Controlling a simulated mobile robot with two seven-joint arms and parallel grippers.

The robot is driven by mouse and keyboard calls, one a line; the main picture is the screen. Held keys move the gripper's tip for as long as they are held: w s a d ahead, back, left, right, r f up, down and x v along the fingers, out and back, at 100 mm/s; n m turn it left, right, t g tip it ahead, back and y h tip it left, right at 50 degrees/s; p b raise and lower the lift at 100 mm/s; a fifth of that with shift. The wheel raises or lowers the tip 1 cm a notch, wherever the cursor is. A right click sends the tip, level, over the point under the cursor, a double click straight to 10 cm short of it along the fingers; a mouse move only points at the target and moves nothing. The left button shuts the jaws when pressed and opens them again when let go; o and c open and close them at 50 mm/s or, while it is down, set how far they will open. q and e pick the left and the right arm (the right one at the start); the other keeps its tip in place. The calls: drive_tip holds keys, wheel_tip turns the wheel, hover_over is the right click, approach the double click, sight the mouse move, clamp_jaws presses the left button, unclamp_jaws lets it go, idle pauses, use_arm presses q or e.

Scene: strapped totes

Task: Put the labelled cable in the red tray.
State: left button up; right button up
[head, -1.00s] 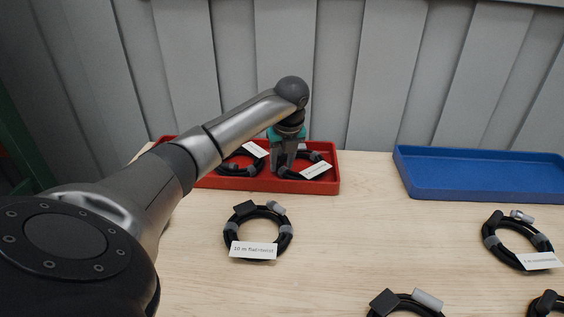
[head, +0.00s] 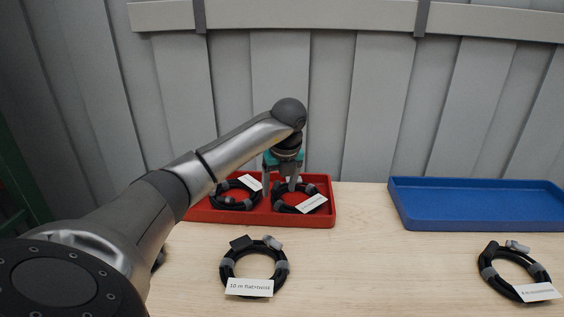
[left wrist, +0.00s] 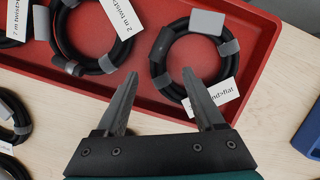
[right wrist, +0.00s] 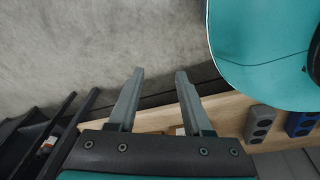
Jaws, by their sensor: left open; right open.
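The right-hand cable (head: 279,207) lies by my left gripper (head: 279,189), which is open and empty above the tray. The left-hand cable (head: 222,205) lies beside it. In the left wrist view, the open fingers (left wrist: 160,82) are apart from both coils; the right coil (left wrist: 161,58) has a label ending in "flat", the left coil (left wrist: 61,45) one starting "2 m". A cable (head: 227,272) labelled "10 m" lies in front of the tray. My right gripper (right wrist: 158,85) is open and empty.
A blue tray (head: 480,220) stands empty at the back right. Another labelled cable (head: 487,270) lies in front of it, its text too small to read. The table (head: 380,270) between them is clear. A slatted grey wall closes the back.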

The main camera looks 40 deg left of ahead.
use_arm(q)
drive_tip(key=p+v, duration=0.2)
drive_tip(key=v, duration=0.6)
drive_tip(key=shift+r, duration=0.2)
use_arm(e)
drive_tip(key=s+d+f, duration=0.1)
drive_tip(key=s+d, duration=0.2)
drive_tip(key=s, duration=0.1)
drive_tip(key=shift+s+d+f, duration=0.2)
drive_tip(key=shift+s+d, duration=0.1)
drive_tip(key=shift+s, duration=0.1)
